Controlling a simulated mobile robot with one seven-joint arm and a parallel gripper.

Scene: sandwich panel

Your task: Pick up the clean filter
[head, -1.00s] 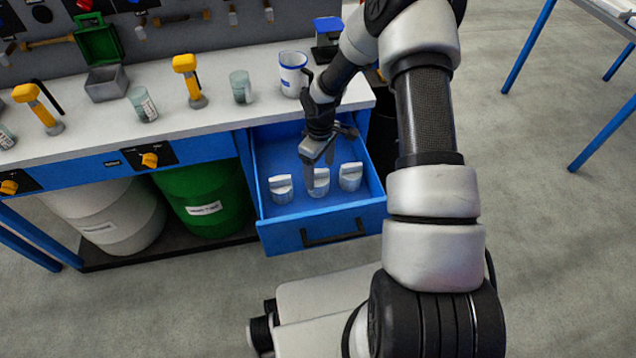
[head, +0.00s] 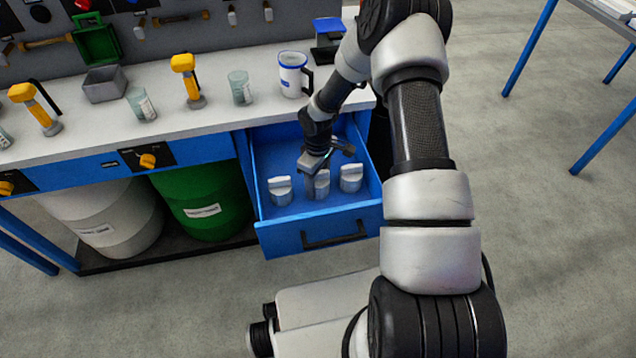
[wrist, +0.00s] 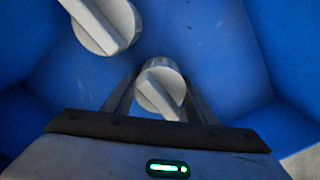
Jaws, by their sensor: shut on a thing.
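Several white round filters with raised grip bars are in the open blue drawer (head: 268,235). The left filter (head: 281,191) and the right filter (head: 351,177) stand apart from my gripper. The middle filter (head: 322,183) is partly hidden behind my gripper (head: 316,178), which reaches down into the drawer. In the wrist view, my gripper (wrist: 160,100) is shut on the middle filter (wrist: 160,85), with a finger on each side of it. Another filter (wrist: 103,25) shows at the upper left, untouched. The filter still appears to be at the drawer floor's level.
Drums stand below.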

